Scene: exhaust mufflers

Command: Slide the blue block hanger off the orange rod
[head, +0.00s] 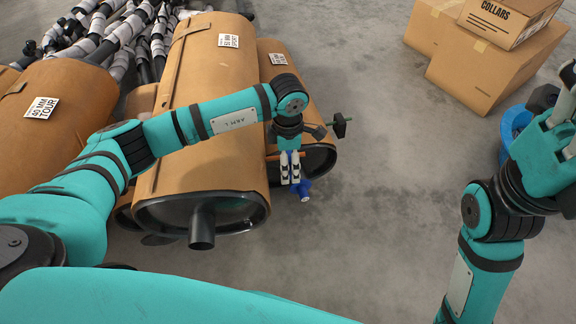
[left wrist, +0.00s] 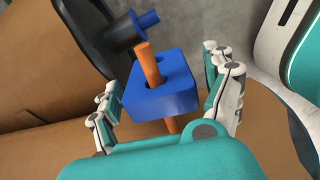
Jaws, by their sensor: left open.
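The blue block hanger (left wrist: 162,96) sits on the orange rod (left wrist: 151,66) in the left wrist view. The rod passes through its hole and shows on both sides of it. My left gripper (left wrist: 165,98) is open, with one finger on each side of the block; I cannot tell if either touches it. In the head view, my left gripper (head: 290,168) hangs at the front of the right-hand muffler, where the orange rod (head: 272,157) shows. The fingers mostly hide the block there. My right gripper (head: 562,125) is at the right edge, partly cut off.
A dark pipe with a blue end (left wrist: 130,32) lies close to the rod's tip. A large muffler (head: 190,110) stands to the left. Cardboard boxes (head: 490,65) are at back right. The middle floor is clear.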

